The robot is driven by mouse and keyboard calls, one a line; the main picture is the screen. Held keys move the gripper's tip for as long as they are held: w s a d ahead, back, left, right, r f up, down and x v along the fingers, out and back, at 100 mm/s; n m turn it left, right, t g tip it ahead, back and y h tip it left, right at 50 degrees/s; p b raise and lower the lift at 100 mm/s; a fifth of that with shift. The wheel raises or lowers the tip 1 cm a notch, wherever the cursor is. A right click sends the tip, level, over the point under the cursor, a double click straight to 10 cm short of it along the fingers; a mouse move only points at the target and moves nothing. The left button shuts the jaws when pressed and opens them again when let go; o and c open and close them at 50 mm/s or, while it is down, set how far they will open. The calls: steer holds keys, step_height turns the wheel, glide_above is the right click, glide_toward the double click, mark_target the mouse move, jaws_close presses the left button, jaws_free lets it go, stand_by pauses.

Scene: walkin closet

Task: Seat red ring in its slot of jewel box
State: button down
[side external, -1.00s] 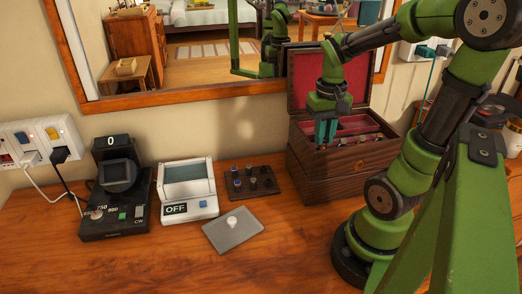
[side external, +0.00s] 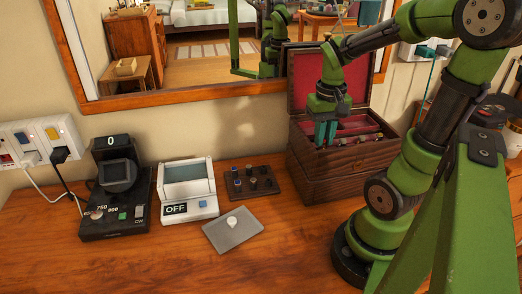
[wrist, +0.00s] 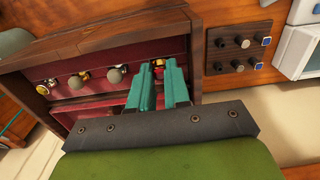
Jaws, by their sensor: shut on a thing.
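The jewel box (side external: 330,185) is dark wood with its red-lined lid raised. In the wrist view its red interior (wrist: 100,58) holds a row of ring-like pieces with gold and grey tops. My gripper (side external: 325,132) points down over the left part of the open box. In the wrist view my gripper (wrist: 159,65) has its teal fingers closed around a small red and gold piece, the red ring (wrist: 158,70), at the end of that row. The fingers hide most of the ring and the slot under it, so I cannot tell whether it is seated.
A dark board with several pegs (side external: 252,182) lies left of the box, and also shows in the wrist view (wrist: 238,46). A grey plate with a white knob (side external: 232,232), a white device marked OFF (side external: 188,190) and a black device (side external: 117,200) stand further left. The front tabletop is clear.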

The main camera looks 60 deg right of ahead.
steer(key=shift+f, duration=0.35)
steer(key=c, duration=1)
jaws_free()
step_height(320, 180, up, 17)
steer(key=shift+f, duration=0.1)
